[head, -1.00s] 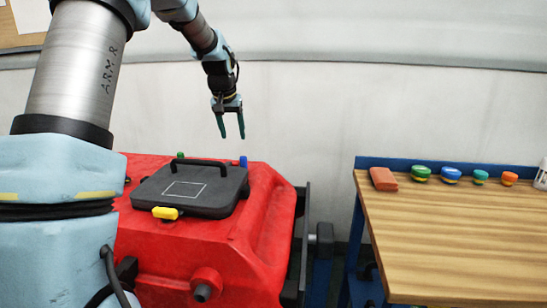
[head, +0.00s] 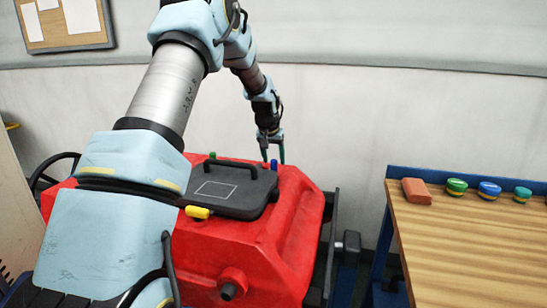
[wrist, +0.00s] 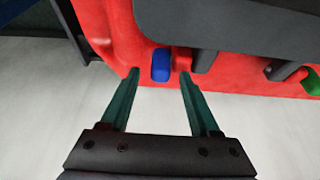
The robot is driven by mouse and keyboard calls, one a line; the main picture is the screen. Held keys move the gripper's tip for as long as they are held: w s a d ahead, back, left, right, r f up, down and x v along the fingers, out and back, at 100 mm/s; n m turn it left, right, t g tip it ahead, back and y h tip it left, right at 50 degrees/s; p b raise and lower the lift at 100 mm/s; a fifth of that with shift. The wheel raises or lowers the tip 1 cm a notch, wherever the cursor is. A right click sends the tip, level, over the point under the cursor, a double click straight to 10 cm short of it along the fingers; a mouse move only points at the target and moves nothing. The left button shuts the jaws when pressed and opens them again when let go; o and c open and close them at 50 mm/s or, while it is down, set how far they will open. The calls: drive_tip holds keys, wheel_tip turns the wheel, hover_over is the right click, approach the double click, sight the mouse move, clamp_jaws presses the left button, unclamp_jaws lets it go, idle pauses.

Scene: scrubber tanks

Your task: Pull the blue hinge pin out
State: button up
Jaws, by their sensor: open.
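The blue hinge pin (head: 274,165) stands at the back right edge of the dark grey lid (head: 245,197) on the red tank (head: 290,225). In the wrist view the blue pin (wrist: 162,65) shows at the tank's edge, just beyond my fingertips and within the gap between them. My gripper (head: 273,158) is open and empty, pointing down at the back of the tank. Its two green fingers (wrist: 157,77) are spread in the wrist view. I cannot tell whether a finger touches the tank.
A green pin (head: 212,155) stands at the lid's back left, and a yellow piece (head: 197,212) is at its front. The lid has a black handle (head: 230,165). A wooden bench (head: 460,245) at right holds a red block (head: 416,191) and several round coloured pieces.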

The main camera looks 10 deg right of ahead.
clamp_jaws()
idle(0.5)
idle(0.9)
